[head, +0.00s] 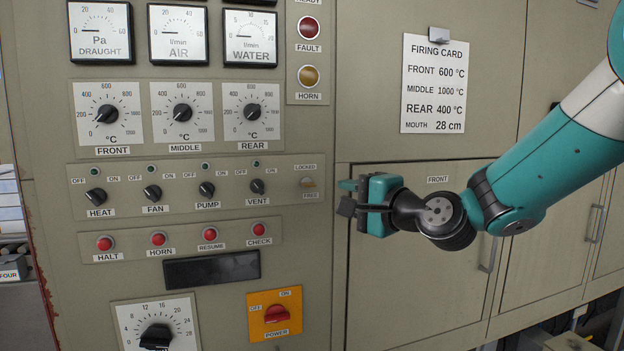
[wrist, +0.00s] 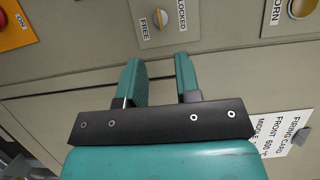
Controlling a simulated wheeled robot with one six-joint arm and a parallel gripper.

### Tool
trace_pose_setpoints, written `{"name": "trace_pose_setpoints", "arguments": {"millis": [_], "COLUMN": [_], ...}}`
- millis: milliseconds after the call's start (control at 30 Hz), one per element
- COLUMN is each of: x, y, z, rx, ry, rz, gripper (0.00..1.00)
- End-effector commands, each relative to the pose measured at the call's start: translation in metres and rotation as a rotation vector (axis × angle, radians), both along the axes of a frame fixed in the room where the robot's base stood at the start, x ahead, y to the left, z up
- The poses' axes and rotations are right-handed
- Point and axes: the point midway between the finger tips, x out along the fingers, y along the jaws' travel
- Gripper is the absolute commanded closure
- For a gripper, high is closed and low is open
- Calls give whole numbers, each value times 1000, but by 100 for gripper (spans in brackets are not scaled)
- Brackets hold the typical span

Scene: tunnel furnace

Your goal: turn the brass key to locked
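The small brass key (head: 308,183) sits in its switch at the right end of the control row, with the LOCKED label (head: 305,167) above it and the FREE label (head: 309,196) below. It is too small to tell which label it points to. In the wrist view the key (wrist: 160,18) lies beyond the fingertips, between FREE at left and LOCKED at right. My gripper (head: 346,196) is just right of the key in the head view, apart from it. In the wrist view its two teal fingers (wrist: 158,62) are spread with nothing between them.
Left of the key are the VENT (head: 257,187), PUMP (head: 207,189), FAN (head: 152,193) and HEAT (head: 96,197) knobs. The red CHECK button (head: 259,229) and orange POWER switch (head: 276,314) are below. A firing card (head: 434,84) hangs at upper right.

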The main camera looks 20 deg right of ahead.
Motion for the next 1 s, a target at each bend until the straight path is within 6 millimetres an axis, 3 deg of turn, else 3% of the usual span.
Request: {"name": "trace_pose_setpoints", "arguments": {"millis": [300,500,933,1000], "x": [66,92,101,100], "y": [29,39,42,42], "z": [3,2,0,0], "rx": [-2,-3,-2,-2], "ry": [2,1,0,0], "rz": [4,2,0,0], "gripper": [69,69,69,85]}}
